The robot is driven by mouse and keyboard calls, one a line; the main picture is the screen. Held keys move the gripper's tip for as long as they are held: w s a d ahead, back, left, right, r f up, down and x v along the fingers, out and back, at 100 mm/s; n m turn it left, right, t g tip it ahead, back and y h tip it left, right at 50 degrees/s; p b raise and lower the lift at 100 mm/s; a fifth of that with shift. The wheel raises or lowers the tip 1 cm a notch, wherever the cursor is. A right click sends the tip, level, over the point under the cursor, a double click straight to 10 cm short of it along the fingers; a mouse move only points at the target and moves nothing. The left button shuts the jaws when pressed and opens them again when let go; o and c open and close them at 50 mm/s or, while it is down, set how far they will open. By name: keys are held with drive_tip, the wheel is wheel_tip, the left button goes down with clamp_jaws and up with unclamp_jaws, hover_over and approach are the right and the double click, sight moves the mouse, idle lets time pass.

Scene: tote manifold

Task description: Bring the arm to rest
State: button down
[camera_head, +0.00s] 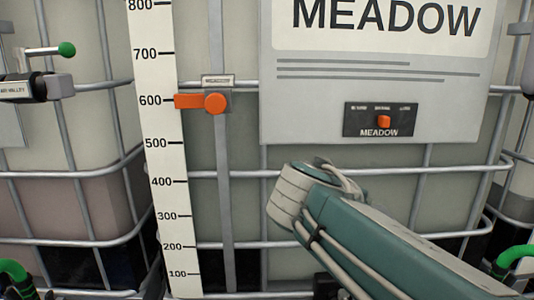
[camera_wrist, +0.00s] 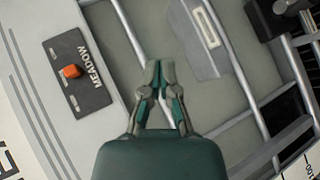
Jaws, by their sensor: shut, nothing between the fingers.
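My arm (camera_head: 385,245) is teal with pale joint covers and reaches in from the lower right of the head view, in front of the MEADOW tote. Its bent joint (camera_head: 300,192) stands just below the sign panel. My gripper (camera_wrist: 160,66) shows in the wrist view with its two fingertips together and nothing between them. It points at the tote's face, beside the MEADOW switch plate, and appears apart from it. In the head view the gripper cannot be made out.
The MEADOW sign panel (camera_head: 360,70) carries a black switch plate (camera_head: 355,118) with an orange knob (camera_head: 384,121). A white level scale (camera_head: 160,150) bears an orange pointer (camera_head: 205,102). Metal cage bars (camera_head: 75,174) cross the totes. A green-tipped lever (camera_head: 66,49) is at the upper left.

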drive_tip(key=s+a+f+m+g+y, duration=0.3)
drive_tip(key=s+f+m+y, duration=0.4)
drive_tip(key=s+f, duration=0.9)
wheel_tip(320, 180, down, 3)
drive_tip(key=shift+f+y, duration=0.15)
drive_tip(key=shift+y, duration=1.05)
drive_tip(key=shift+d, duration=0.1)
